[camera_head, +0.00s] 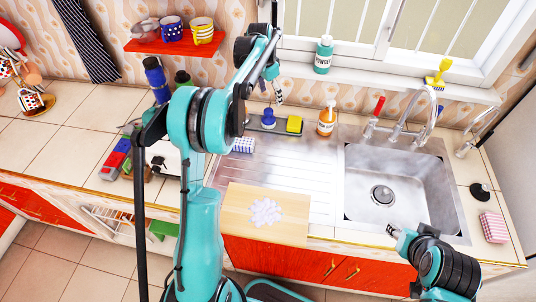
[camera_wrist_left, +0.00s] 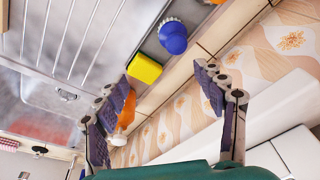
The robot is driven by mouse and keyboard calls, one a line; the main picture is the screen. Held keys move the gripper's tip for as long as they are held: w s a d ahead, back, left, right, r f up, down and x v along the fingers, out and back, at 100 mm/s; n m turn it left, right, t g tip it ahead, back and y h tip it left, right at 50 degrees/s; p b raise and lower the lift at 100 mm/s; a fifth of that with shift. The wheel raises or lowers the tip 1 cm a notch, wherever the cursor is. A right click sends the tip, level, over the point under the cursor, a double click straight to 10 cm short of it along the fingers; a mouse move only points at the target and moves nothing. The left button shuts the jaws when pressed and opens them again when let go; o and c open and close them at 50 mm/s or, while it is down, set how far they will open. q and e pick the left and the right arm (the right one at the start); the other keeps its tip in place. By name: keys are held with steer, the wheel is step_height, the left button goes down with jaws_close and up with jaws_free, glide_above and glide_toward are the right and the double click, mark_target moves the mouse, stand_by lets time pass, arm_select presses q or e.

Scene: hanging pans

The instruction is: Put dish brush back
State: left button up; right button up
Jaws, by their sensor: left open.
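A blue-handled round brush with pale bristles (camera_head: 268,118) stands on a dark narrow tray (camera_head: 256,127) behind the drainboard, beside a yellow sponge (camera_head: 294,124). In the left wrist view the blue brush (camera_wrist_left: 173,36) and the sponge (camera_wrist_left: 145,68) lie beyond my left fingertips. My left gripper (camera_head: 270,88) is open and empty, above and behind the brush; its spread fingers also show in the left wrist view (camera_wrist_left: 160,85). My right gripper (camera_head: 394,231) is in front of the sink, partly hidden by its own arm, and its opening is unclear.
An orange bottle (camera_head: 326,119) stands right of the sponge. A green bottle (camera_head: 323,54) and a yellow brush-like item (camera_head: 438,73) are on the windowsill. A red shelf (camera_head: 174,41) holds mugs. A cutting board (camera_head: 264,213) lies before the drainboard. The sink (camera_head: 390,185) is empty.

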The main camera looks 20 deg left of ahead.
arm_select(q)
steer(key=s+d+r+n+t, duration=0.1)
steer(key=s+d+r, duration=0.4)
steer(key=s, duration=0.3)
steer(key=s+d+r+n+t, duration=0.1)
steer(key=s+d+r, duration=0.35)
steer(key=s, duration=0.45)
steer(key=s+d+f+n+t, duration=0.1)
steer(key=s+d+f, duration=0.2)
steer(key=s, duration=0.5)
steer(key=s+d+f+n+t, duration=0.2)
steer(key=s+d+f, duration=0.1)
steer(key=s, duration=0.6)
steer(key=shift+s+f+y, duration=0.3)
steer(key=shift+f, duration=0.25)
step_height(320, 180, down, 6)
steer(key=b, duration=0.6)
steer(key=shift+f, duration=0.1)
